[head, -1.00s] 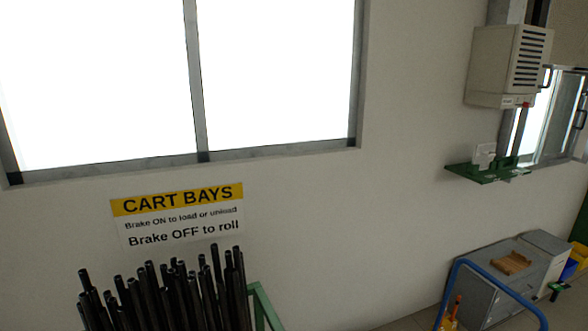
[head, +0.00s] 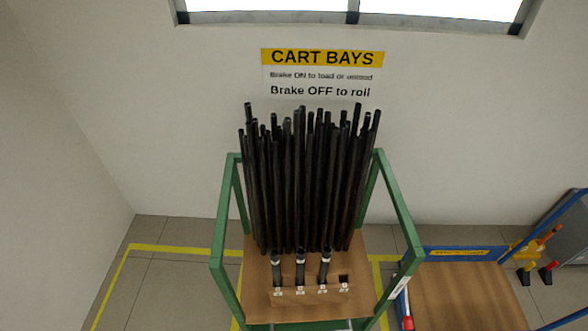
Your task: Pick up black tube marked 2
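Three short black tubes stand upright in a row in a wooden block (head: 312,296) at the front of a green-framed cart (head: 222,235). They are the left tube (head: 276,270), the middle tube (head: 300,270) and the right tube (head: 324,267), each with a lighter band near its top. Small white labels sit on the block below them; their numbers are too small to read surely, so I cannot tell which tube is marked 2. A dark empty hole (head: 344,279) is at the block's right end. Neither of my grippers is in view.
Many long black rods (head: 300,185) stand close behind the short tubes, inside the green frame. A blue-framed cart with a wooden deck (head: 460,295) stands close at the right. Yellow floor lines (head: 185,249) border the bay; floor at left is clear.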

